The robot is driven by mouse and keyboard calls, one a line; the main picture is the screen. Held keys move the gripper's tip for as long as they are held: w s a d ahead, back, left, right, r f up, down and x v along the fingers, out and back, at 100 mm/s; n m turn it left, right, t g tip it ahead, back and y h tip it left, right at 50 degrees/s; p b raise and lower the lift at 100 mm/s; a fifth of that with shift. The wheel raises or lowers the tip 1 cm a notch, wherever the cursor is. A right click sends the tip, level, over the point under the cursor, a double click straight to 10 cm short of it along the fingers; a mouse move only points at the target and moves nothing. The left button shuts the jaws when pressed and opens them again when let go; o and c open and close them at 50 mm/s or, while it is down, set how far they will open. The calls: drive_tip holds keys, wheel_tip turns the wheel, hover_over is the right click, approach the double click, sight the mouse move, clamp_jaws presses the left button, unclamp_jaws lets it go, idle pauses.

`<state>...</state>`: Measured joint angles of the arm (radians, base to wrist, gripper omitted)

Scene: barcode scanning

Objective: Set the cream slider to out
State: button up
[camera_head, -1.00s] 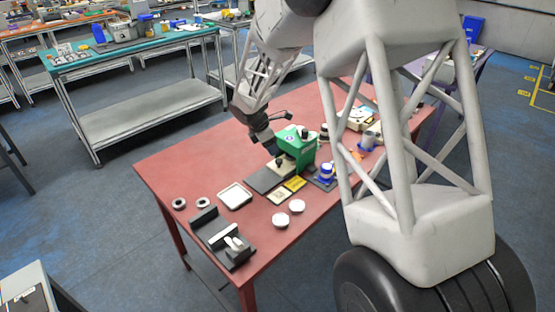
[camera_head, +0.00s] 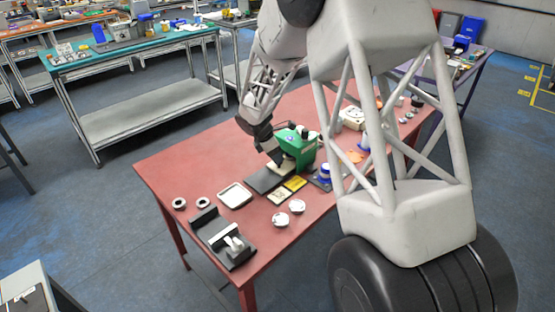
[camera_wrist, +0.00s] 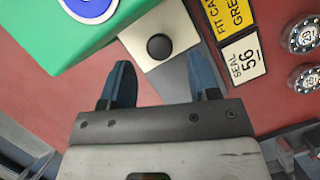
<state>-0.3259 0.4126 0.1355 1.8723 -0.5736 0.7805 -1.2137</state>
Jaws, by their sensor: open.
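The cream slider (camera_wrist: 178,28) is a pale plate with a round black knob (camera_wrist: 158,47) in the wrist view. It sits beside the green machine body (camera_wrist: 60,50), and in the head view it lies low by the green machine (camera_head: 293,150), mostly covered by my gripper. My gripper (camera_wrist: 163,68) is open, with its two blue-grey fingers either side of the knob's line and the knob just past the fingertips. I cannot tell whether the fingers touch anything. In the head view my gripper (camera_head: 272,157) is close over the dark base.
Yellow and white label plates (camera_wrist: 238,60) and round metal-like discs (camera_wrist: 303,35) lie to the right in the wrist view. A white tray (camera_head: 235,195) and a black fixture (camera_head: 223,240) stand left on the red table (camera_head: 180,160). The front left table area has free room.

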drive_tip(key=shift+x, duration=1.65)
clamp_jaws()
